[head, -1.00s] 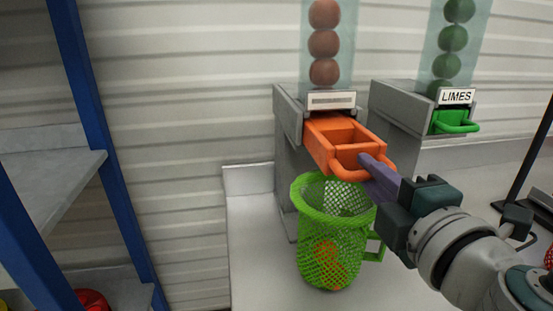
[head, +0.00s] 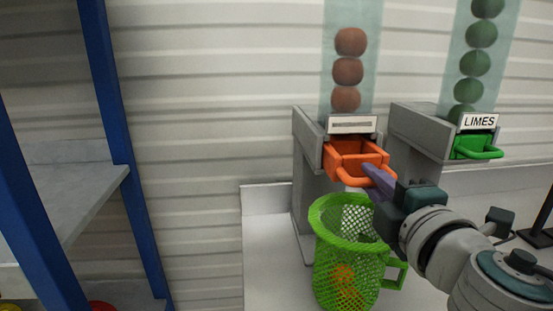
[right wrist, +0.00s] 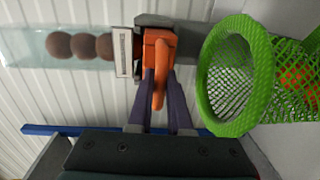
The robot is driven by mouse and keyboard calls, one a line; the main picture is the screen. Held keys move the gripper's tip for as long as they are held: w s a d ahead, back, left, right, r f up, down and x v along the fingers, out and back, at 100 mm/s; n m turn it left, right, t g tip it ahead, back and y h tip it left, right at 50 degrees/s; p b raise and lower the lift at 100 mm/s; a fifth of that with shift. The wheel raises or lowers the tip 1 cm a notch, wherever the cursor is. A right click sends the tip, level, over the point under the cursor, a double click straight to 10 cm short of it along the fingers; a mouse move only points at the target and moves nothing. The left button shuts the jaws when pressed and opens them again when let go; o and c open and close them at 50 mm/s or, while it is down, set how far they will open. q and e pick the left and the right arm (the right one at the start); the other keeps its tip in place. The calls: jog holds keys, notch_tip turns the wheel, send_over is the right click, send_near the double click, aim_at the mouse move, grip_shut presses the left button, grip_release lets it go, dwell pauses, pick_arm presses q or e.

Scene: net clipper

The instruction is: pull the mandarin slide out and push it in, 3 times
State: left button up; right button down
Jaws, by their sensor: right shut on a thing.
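The orange mandarin slide (head: 345,158) sticks partly out of its grey dispenser (head: 308,150), under a label too blurred to read. Its looped front handle shows in the right wrist view (right wrist: 160,90) between the two purple fingers. My right gripper (head: 374,178) is shut on this handle, coming in from the lower right. It also shows in the right wrist view (right wrist: 163,98). A clear tube with several orange-brown fruits (head: 348,72) stands above the slide. My left gripper is not in view.
A green mesh basket (head: 330,240) stands below the slide, with orange fruit (head: 343,275) seen through the mesh. To the right is the limes dispenser (head: 420,130) with its green slide (head: 474,148). A blue-posted shelf (head: 110,100) stands at the left.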

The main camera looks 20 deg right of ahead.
jog(key=shift+b+x, duration=0.45)
jog(key=shift+x, duration=2.1)
jog(key=shift+f, duration=0.1)
jog(key=shift+s, duration=0.1)
jog(key=shift+d+v, duration=0.3)
jog(key=shift+v, duration=1)
send_near(361, 172)
jog(key=shift+w+f, duration=0.3)
jog(key=shift+f, duration=0.15)
